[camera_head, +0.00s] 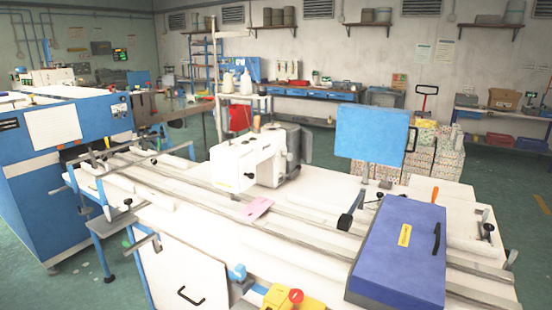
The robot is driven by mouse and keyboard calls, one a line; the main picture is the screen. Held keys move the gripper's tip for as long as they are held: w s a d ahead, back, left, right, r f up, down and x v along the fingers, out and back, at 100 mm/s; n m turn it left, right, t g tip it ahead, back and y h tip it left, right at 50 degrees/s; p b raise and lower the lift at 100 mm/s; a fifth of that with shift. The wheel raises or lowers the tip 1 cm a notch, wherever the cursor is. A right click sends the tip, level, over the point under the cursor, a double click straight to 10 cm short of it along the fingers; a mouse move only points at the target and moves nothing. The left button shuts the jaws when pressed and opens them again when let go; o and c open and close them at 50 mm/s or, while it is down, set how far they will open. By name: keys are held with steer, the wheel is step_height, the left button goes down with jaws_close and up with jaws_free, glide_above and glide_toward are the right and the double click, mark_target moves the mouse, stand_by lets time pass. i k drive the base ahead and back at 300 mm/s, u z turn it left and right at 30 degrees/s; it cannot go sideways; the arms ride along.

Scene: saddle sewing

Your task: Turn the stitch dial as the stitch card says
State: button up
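A white sewing machine (248,162) stands on the long white work table (160,222), with a dark motor housing (296,143) behind its right end. I cannot make out the stitch dial for certain; small details on the machine's body are too small to tell. My gripper does not show in this view.
A blue box (400,250) with a black handle sits at the table's right. A blue panel (372,136) stands upright behind the table. A yellow box with a red button (295,296) is at the front edge. Metal rails run along the table. A large blue machine (60,170) stands left.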

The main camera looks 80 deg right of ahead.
mark_target(289, 157)
steer(key=z, duration=0.35)
steer(key=i, duration=1.8)
steer(key=z, duration=1.8)
